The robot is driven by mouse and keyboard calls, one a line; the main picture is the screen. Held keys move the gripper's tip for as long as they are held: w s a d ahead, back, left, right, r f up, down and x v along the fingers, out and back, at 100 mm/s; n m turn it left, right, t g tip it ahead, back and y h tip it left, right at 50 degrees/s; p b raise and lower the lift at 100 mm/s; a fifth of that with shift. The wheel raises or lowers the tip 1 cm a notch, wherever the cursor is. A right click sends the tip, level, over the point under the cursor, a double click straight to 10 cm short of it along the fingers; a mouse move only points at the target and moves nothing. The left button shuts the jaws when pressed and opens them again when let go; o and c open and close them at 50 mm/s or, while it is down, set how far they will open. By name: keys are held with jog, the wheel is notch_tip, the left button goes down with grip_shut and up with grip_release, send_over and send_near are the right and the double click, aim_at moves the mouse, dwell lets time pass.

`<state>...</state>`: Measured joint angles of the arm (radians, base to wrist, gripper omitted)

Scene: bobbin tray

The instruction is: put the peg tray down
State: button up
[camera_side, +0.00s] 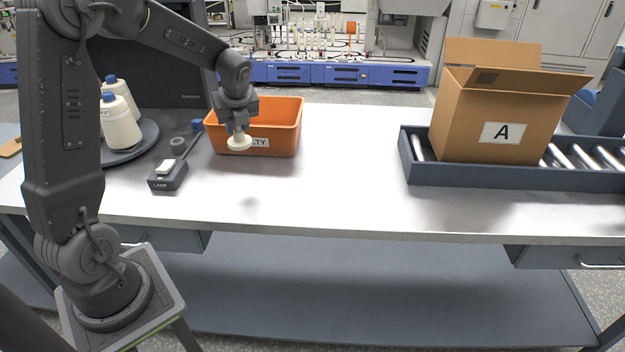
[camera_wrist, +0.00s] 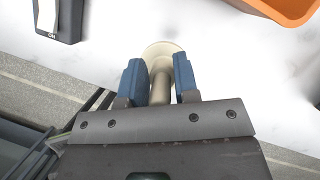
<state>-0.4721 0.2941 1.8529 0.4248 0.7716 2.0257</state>
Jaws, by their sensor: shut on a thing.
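The peg tray (camera_side: 239,143) is a small cream disc with a peg standing on it. My gripper (camera_side: 238,126) points down and is shut on the peg, with the disc below the jaws. In the wrist view the blue jaw pads of my gripper (camera_wrist: 159,75) lie on both sides of the peg (camera_wrist: 160,88), and the disc (camera_wrist: 164,50) shows beyond them. The tray is held above the bench, with a faint shadow on the bench top nearer the front. In the side view it overlaps the front of the orange bin; the wrist view shows it clear of the bin.
A grey box labelled LAMP (camera_side: 167,178) stands left. Yarn cones (camera_side: 121,128) sit on a round dark tray (camera_side: 146,146). Carton A (camera_side: 462,118) is on a roller conveyor (camera_side: 470,176). The middle bench top (camera_side: 340,175) is clear.

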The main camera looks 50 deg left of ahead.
jog(key=shift+m+t, duration=0.3)
jog(key=shift+m, duration=0.5)
jog(key=w+d+f, duration=0.2)
jog(key=w+d, duration=0.2)
jog(key=w+d+f, duration=0.2)
jog(key=w+d, duration=0.3)
jog(key=w+d+f, duration=0.3)
jog(key=w+d, duration=0.1)
jog(key=w, duration=0.1)
jog(key=shift+w+d+f, duration=0.1)
jog(key=shift+w+d, duration=0.05)
jog(key=shift+d, duration=0.1)
jog(key=shift+f, duration=2.05)
jog(key=shift+f, duration=0.15)
jog(key=o, duration=0.9)
